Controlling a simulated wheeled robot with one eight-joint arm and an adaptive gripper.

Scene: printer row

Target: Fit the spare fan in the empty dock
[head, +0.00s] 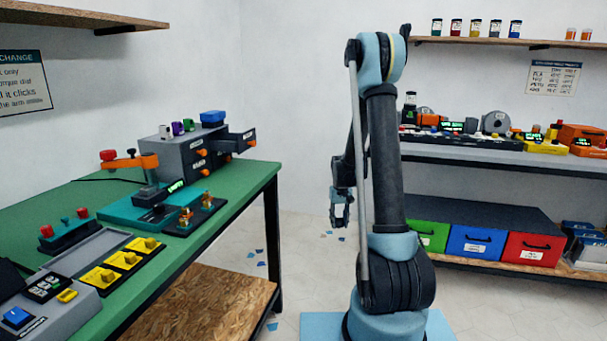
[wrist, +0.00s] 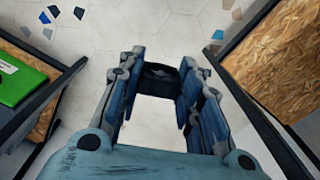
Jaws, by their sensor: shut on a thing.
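My gripper (head: 341,212) hangs in the open space between the two benches, beside my arm in the head view. In the wrist view its fingers (wrist: 160,88) are closed on a small dark part (wrist: 160,76) at the fingertips, with the floor beyond. The part looks black with a rounded edge; I cannot make out whether it is the spare fan. I cannot pick out the empty dock for sure. A teal station (head: 135,215) on the green bench has a lit green display (head: 176,187), too small to read surely.
The green bench (head: 262,176) on the left carries a grey drawer cabinet (head: 170,150) and yellow switches (head: 123,260). The grey bench (head: 540,153) at right holds several devices, with green, blue and red bins (head: 478,248) below. Floor between is clear except small chips.

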